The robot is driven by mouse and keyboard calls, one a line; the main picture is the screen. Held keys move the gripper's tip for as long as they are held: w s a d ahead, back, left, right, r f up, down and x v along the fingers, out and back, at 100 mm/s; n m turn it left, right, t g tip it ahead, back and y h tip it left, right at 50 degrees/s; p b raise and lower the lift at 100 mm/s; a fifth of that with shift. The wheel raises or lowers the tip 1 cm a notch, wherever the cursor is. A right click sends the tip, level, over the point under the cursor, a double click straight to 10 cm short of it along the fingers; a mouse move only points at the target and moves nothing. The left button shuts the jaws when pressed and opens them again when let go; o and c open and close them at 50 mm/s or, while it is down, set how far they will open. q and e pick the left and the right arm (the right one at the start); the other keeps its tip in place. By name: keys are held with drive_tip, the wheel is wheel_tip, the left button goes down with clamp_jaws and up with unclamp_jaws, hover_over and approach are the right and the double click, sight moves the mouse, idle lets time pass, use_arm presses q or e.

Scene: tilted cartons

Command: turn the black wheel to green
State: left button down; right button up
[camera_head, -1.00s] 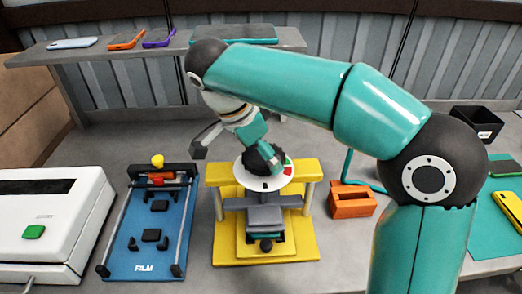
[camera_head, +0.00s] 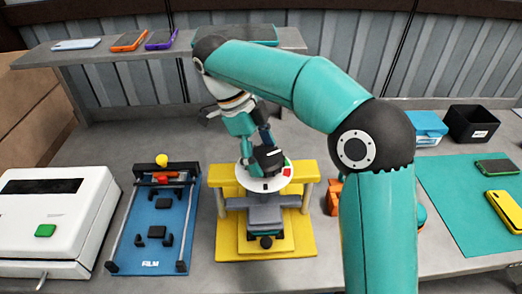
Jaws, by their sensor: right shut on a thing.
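The black wheel (camera_head: 269,158) sits on a white dial disc (camera_head: 254,184) on top of a yellow press-like stand (camera_head: 229,240). A red mark (camera_head: 287,172) and a small green mark (camera_head: 288,162) show on the disc's right side. My right gripper (camera_head: 257,156) reaches down from above and is shut on the wheel, with its teal fingers at the wheel's left and back. A pale mark shows on the wheel's top, but I cannot tell which colour it points to. My left gripper is not in view.
A blue film tray (camera_head: 158,255) and a white machine (camera_head: 52,215) with a green button stand on the left. My right arm hides part of an orange block (camera_head: 334,194). Phones lie on a teal mat (camera_head: 455,190) at right and on the back shelf (camera_head: 100,62).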

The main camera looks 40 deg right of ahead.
drive_tip(key=shift+w+m, duration=0.15)
drive_tip(key=shift+m, duration=0.35)
drive_tip(key=o, duration=0.9)
drive_tip(key=shift+c, duration=0.2)
drive_tip(key=shift+o, duration=0.2)
drive_tip(key=shift+w, duration=0.1)
drive_tip(key=shift+y, duration=0.3)
